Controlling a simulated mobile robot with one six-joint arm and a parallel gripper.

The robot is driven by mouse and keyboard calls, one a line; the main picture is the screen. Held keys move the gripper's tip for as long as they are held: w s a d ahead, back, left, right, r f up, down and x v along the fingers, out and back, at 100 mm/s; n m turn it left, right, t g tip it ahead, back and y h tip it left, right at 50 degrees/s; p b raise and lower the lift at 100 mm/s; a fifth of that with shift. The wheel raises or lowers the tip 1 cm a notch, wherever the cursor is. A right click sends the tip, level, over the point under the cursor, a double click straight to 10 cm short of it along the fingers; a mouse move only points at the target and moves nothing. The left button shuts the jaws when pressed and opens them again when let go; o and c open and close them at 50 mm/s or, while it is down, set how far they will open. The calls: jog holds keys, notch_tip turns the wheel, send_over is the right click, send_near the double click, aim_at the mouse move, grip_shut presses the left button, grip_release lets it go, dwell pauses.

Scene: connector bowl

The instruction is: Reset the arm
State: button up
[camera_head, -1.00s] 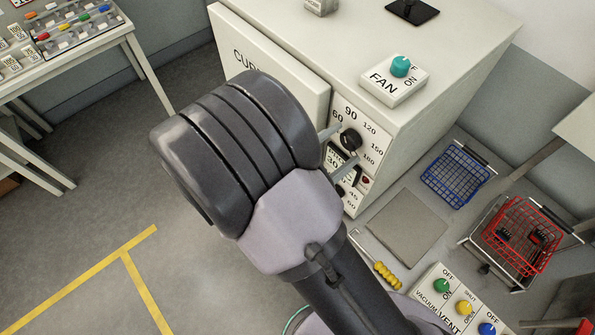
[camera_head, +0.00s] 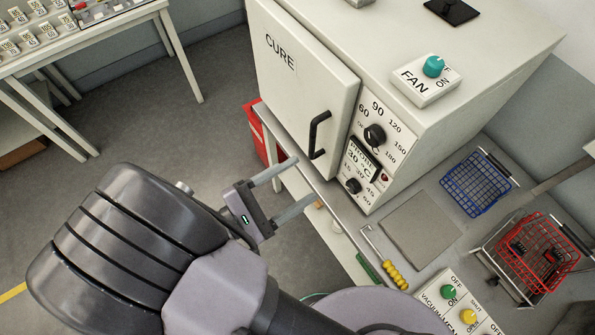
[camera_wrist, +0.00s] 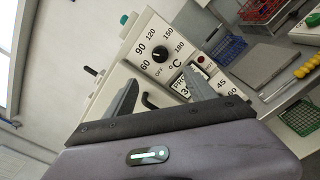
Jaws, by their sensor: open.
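My gripper (camera_head: 305,180) is open and empty, in front of the curing oven (camera_head: 480,75) and to the lower left of its door handle (camera_head: 318,135). The oven door (camera_head: 300,85), marked CURE, looks shut. In the wrist view my two gripper fingers (camera_wrist: 159,82) stand apart with nothing between them. Beyond them are the oven's temperature dial (camera_wrist: 159,54) and the dark handle (camera_wrist: 150,101). The dial panel also shows in the head view, with a black temperature knob (camera_head: 374,135) and a lower knob (camera_head: 353,186).
A FAN switch box (camera_head: 426,82) sits on the oven. A yellow-handled hook tool (camera_head: 394,273) lies on the bench. A table with parts (camera_head: 130,20) stands at upper left.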

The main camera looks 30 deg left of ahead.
jog(key=w+d+f+m+g+y+b, duration=0.2)
jog(key=d+m+g+y+b, duration=0.2)
jog(key=d+m+b, duration=0.5)
jog(key=w+d+f+m+g+y+b, duration=0.2)
jog(key=d+m+g+y+b, duration=0.3)
jog(key=d+m+b, duration=0.5)
jog(key=d+f+m+g, duration=0.1)
jog(key=d+m, duration=0.6)
jog(key=m, duration=0.2)
jog(key=shift+d+f+g, duration=0.15)
jog(key=shift+d+g, duration=0.1)
jog(key=shift+g, duration=0.15)
jog(key=shift+w, duration=0.1)
